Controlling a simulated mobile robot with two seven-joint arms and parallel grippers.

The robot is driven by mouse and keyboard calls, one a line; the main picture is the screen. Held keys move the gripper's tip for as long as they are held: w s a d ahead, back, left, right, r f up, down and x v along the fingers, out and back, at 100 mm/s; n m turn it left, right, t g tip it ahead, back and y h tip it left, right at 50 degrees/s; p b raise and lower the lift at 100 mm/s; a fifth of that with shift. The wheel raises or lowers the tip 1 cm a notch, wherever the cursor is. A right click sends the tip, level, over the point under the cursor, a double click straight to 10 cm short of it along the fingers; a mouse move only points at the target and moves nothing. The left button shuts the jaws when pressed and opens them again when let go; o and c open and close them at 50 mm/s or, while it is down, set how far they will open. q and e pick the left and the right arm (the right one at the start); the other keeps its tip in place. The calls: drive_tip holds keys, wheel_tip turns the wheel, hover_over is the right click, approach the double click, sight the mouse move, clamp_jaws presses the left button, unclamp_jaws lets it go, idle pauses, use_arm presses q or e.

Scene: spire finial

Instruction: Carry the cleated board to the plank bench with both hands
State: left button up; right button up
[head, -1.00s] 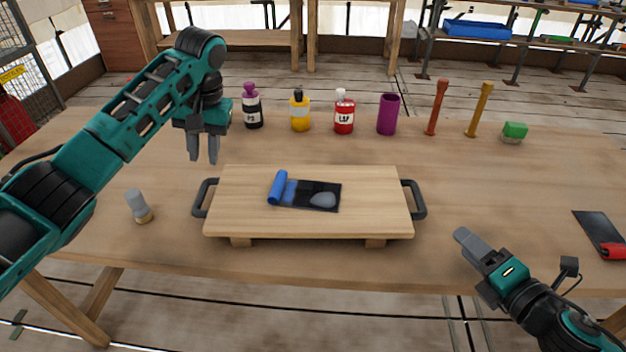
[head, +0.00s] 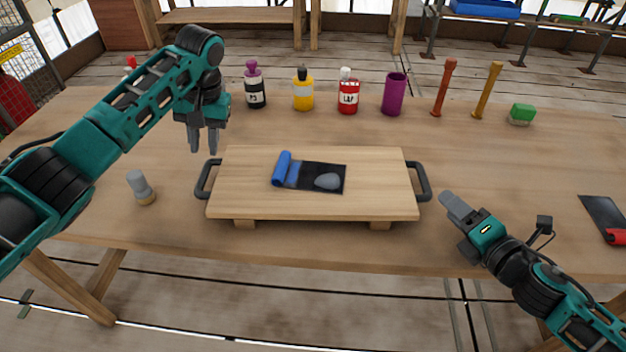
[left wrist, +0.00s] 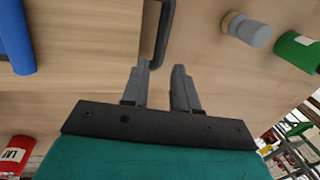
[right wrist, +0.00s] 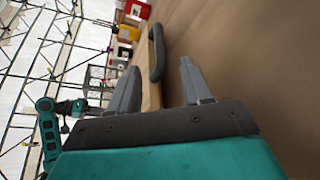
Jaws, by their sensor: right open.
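The cleated board (head: 375,175) lies on the wooden table, raised on two cleats, with a dark handle at each end. A blue roll (head: 282,168) and a dark sheet with a grey oval piece (head: 328,181) lie on it. My left gripper (head: 204,150) is open and empty above the left handle (head: 206,179); that handle also shows ahead of its fingers in the left wrist view (left wrist: 160,35). My right gripper (head: 450,205) is open and empty, just right of the right handle (head: 424,182). In the right wrist view, the handle (right wrist: 156,52) appears beyond and between the fingers.
A row of bottles, a purple cup (head: 394,94), two upright sticks and a green block (head: 521,114) stand behind the board. A dark red-ended tool (head: 605,218) lies at right. Which bench the task names is unclear.

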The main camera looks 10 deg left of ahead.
sight(205, 167)
use_arm(q)
drive_tip(key=f, duration=0.2)
drive_tip(key=a+f, duration=0.1)
drive_tip(key=f, duration=0.5)
drive_tip(key=shift+s+a, duration=0.1)
drive_tip(key=shift+a, duration=0.2)
use_arm(e)
drive_tip(key=x, duration=0.8)
drive_tip(key=shift+w, duration=0.15)
use_arm(q)
drive_tip(key=shift+c, duration=0.4)
use_arm(e)
drive_tip(key=shift+c, duration=0.5)
use_arm(q)
clamp_jaws()
use_arm(e)
drive_tip(key=c, duration=0.4)
clamp_jaws()
use_arm(q)
drive_tip(key=shift+r, duration=0.2)
use_arm(e)
drive_tip(key=shift+r, duration=0.25)
